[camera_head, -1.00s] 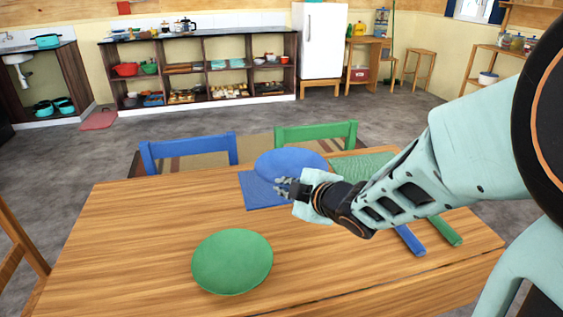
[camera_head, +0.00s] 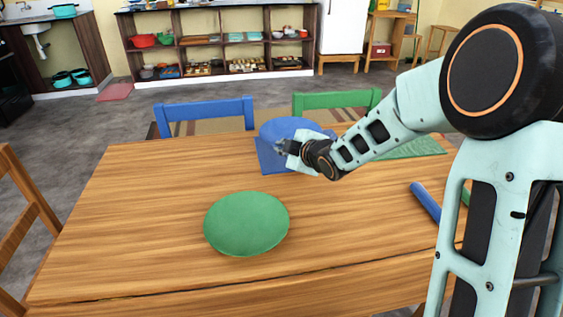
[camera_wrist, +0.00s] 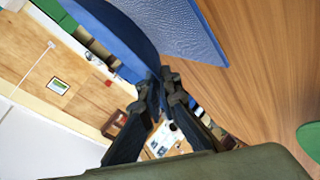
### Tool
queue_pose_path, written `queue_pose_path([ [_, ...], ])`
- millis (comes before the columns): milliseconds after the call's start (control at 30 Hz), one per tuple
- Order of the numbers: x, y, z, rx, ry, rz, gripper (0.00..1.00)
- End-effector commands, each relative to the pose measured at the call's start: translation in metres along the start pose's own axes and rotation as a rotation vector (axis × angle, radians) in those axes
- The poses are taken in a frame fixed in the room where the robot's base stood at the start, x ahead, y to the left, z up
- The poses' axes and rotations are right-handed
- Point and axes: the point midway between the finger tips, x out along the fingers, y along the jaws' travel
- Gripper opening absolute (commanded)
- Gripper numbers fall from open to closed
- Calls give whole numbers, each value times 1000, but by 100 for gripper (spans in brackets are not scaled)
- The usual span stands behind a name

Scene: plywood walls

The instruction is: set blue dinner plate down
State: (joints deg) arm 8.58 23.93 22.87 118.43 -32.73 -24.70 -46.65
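The blue dinner plate (camera_head: 283,127) is at the far side of the table, over the blue placemat (camera_head: 268,159), and covers much of it. In the wrist view the plate (camera_wrist: 115,30) fills the upper left, with the placemat (camera_wrist: 178,25) beyond its edge. My gripper (camera_head: 284,147) is at the plate's near rim. In the wrist view its fingertips (camera_wrist: 165,76) close on the rim. I cannot tell whether the plate's underside touches the mat.
A green plate (camera_head: 246,223) lies nearer on the wooden table (camera_head: 140,210). A green placemat (camera_head: 415,148) lies right of my forearm, and a blue bar-like piece (camera_head: 425,201) is at the right. Blue (camera_head: 205,112) and green (camera_head: 335,101) chairs stand behind. The table's left side is clear.

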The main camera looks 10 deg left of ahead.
Motion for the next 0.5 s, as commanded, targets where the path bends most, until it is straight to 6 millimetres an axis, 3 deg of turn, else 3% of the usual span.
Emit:
queue_pose_path([
  [200,15,-6,5,1,1,1,0],
  [333,25,-23,15,1,0,-1,0],
  [500,28,-27,17,-2,1,3,0],
])
